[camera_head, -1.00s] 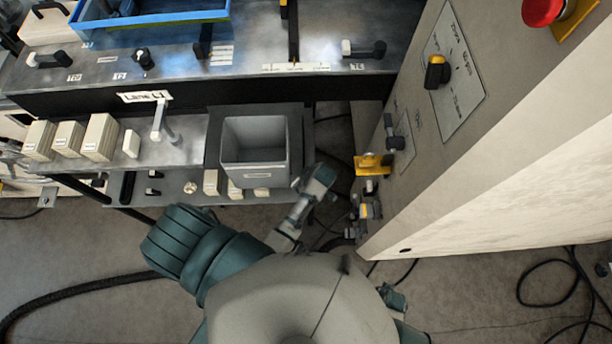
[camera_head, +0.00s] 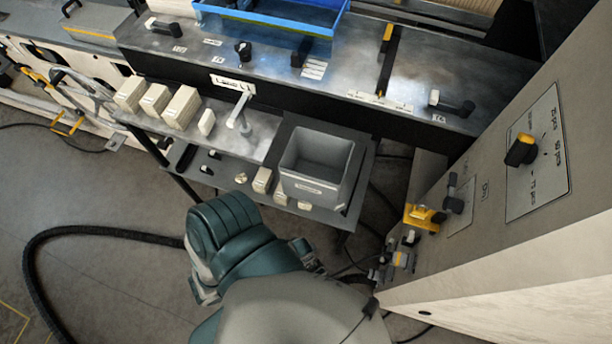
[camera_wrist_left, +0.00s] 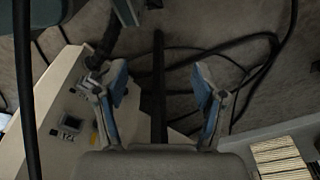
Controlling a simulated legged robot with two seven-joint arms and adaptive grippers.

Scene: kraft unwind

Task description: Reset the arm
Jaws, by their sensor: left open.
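My left gripper (camera_wrist_left: 163,88) shows in the left wrist view with its two blue-and-grey fingers spread apart. Nothing is between the fingers, and the floor with dark cables (camera_wrist_left: 255,45) lies beyond them. In the head view a teal and grey arm of mine (camera_head: 238,240) is folded low in the middle, in front of the bench. The fingers are not seen there. My right gripper is in neither view.
The control cabinet (camera_head: 500,245) stands close on the right, with a yellow-and-black knob (camera_head: 521,150) and a yellow fitting (camera_head: 424,217) projecting. The bench (camera_head: 270,75) holds a blue tray (camera_head: 265,22). A grey bin (camera_head: 318,163) sits on its lower shelf. Open floor lies at left.

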